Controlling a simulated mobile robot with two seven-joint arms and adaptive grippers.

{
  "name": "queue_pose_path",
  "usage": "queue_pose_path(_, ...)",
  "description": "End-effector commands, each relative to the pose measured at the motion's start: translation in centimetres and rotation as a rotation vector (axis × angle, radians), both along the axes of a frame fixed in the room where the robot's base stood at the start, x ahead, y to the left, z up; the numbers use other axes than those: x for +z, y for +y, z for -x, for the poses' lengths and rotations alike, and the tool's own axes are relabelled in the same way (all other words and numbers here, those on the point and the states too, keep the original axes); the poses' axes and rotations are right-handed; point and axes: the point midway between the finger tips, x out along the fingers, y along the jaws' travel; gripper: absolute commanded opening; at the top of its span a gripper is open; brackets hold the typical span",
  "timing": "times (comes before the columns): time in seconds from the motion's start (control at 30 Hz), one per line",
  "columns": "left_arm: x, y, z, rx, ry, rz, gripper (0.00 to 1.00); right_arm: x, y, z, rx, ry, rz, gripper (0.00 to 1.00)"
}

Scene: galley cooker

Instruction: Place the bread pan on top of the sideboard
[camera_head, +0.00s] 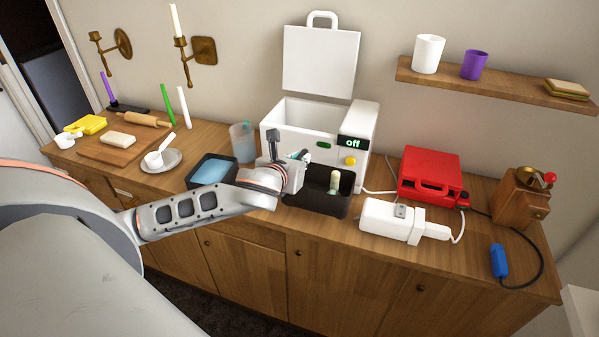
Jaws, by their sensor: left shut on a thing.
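The bread pan (318,205) is a black open box in front of the white bread machine (300,142). A pale upright piece shows inside the pan. The pan is at the sideboard top (285,220); I cannot tell whether it rests there or hangs just above. My left gripper (297,160) is at the pan's left rear side, shut on it; the exact contact is partly hidden by the gripper. The machine's lid (320,60) stands open and its display reads "off". My right gripper is not in view.
A dark tray with blue content (212,170) and a translucent cup (242,142) stand left of the pan. A white device (390,220), a red case (430,172) and a coffee grinder (520,198) stand to the right. A cutting board (108,152) lies far left.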

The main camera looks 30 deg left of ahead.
Motion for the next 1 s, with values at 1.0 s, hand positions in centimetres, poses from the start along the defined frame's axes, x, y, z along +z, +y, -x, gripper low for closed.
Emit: queue_pose_path(1.0, -4.7, 0.0, 0.0, -0.001, 0.001, 0.001, 0.3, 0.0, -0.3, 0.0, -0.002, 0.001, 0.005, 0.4)
